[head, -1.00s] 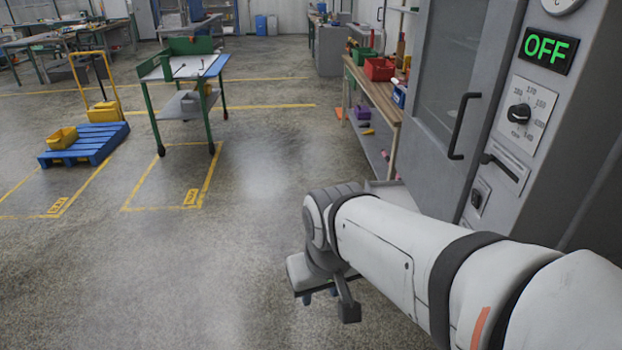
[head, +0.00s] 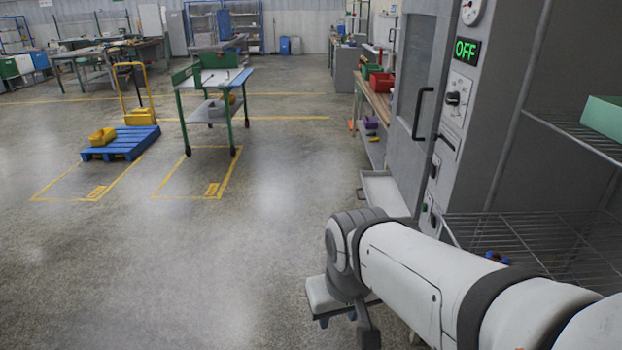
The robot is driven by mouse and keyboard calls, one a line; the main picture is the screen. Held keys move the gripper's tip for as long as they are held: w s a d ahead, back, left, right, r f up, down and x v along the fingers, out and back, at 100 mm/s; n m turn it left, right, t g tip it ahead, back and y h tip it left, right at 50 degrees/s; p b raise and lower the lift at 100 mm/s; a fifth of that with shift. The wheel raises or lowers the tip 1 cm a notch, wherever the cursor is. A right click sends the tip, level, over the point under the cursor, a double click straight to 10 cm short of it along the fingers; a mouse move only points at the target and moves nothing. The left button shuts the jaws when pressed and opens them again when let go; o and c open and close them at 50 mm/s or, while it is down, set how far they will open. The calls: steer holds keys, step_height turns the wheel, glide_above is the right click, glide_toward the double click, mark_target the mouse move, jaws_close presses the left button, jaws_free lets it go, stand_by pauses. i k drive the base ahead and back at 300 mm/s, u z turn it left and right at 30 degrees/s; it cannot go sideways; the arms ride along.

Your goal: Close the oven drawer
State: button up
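The oven (head: 465,120) is a tall grey cabinet on the right with a lit green OFF display and a door with a dark vertical handle (head: 420,112). A shallow light-grey drawer (head: 385,192) sticks out low at the oven's front, so it looks open. Its near end is partly close behind my arm in the picture. My gripper (head: 343,322) hangs low at the bottom centre, nearer to me than the drawer and apart from it. The arm's wrist hides much of it, and its finger gap is unclear. I see nothing held in it.
A wire rack (head: 545,240) with a green box (head: 604,118) stands at right beside my arm. A workbench (head: 376,100) with red and green bins is beyond the oven. A trolley table (head: 213,105) and blue pallet (head: 122,142) stand at left. Floor at left and centre is clear.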

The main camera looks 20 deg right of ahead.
mark_target(380, 189)
steer(key=z, duration=0.85)
steer(key=i, duration=1)
steer(key=u, duration=0.1)
steer(key=k, duration=0.45)
steer(key=u, duration=0.8)
steer(key=i, duration=1.5)
steer(key=z, duration=0.6)
